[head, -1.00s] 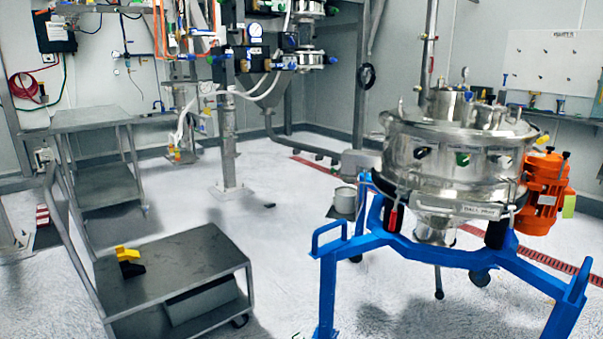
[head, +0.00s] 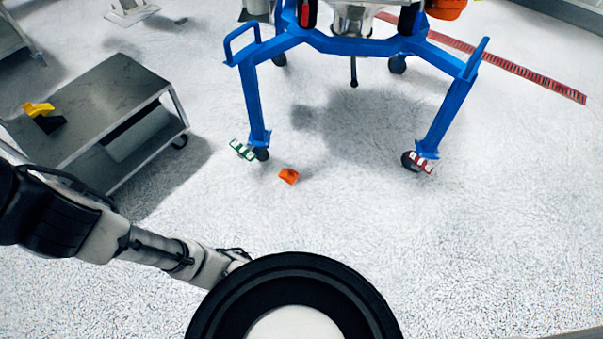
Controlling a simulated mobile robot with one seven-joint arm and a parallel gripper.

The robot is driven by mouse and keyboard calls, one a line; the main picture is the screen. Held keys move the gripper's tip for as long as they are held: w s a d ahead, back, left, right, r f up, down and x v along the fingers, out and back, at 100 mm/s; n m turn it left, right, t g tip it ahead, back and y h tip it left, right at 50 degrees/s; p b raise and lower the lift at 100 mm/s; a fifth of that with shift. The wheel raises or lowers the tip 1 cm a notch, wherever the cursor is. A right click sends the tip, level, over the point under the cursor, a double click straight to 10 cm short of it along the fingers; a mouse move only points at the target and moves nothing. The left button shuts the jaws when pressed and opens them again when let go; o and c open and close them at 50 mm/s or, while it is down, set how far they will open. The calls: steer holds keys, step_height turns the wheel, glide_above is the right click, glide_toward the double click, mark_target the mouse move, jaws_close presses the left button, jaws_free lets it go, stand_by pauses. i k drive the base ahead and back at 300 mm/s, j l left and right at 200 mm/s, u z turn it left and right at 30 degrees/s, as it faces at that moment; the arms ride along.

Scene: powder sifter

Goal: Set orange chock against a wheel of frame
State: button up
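The orange chock (head: 289,176) lies on the floor in the head view. It is a little in front and to the right of the blue frame's left front wheel (head: 262,154), with a small gap between them. The blue frame (head: 350,44) stands on wheels. Its right front wheel (head: 409,161) and its back wheels (head: 397,64) also show. A green-and-white piece is at the left front wheel and a red-and-white piece is at the right front wheel. My arm reaches in from the lower left, but my gripper's fingers are not visible.
A grey cart (head: 110,110) stands at the left, with a yellow-and-black object (head: 40,112) on its top. A red floor grate (head: 500,66) runs behind the frame at the right.

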mark_target(289, 176)
steer(key=i+j, duration=0.55)
steer(key=j, duration=0.15)
steer(key=i+j+z, duration=0.15)
steer(key=j, duration=0.25)
steer(key=i+j+z, duration=0.2)
steer(key=i+z, duration=0.15)
steer(key=z, duration=0.3)
steer(key=i+j+z, duration=0.1)
steer(key=z, duration=0.4)
steer(key=i, duration=0.3)
